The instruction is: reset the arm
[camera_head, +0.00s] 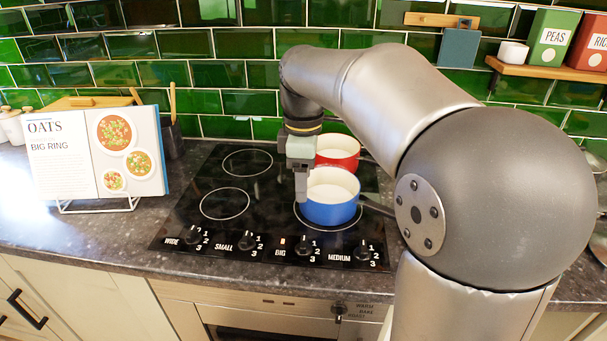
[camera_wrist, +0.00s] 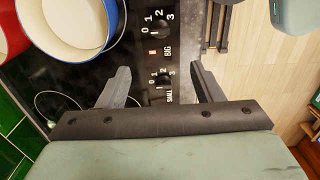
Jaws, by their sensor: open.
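My arm reaches over the black cooktop from the right in the head view. My gripper (camera_head: 301,188) points down at the left side of the blue pan, and I cannot tell from this view whether they touch. In the wrist view my gripper (camera_wrist: 160,78) has its two fingers wide apart with nothing between them. Beyond the fingers are the control knobs, with BIG (camera_wrist: 158,25) and SMALL (camera_wrist: 160,80) readable. The blue pan (camera_head: 331,212) stands on the front right ring, looking empty and cream inside. It also shows at the upper left of the wrist view (camera_wrist: 119,22).
A red pan (camera_head: 338,162) stands behind the blue one. The cooktop (camera_head: 185,222) has bare rings at left, and an orange light glows near the BIG knob (camera_head: 303,247). A recipe book (camera_head: 75,168) stands on a rack at left. A shelf (camera_head: 545,71) with tins hangs upper right.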

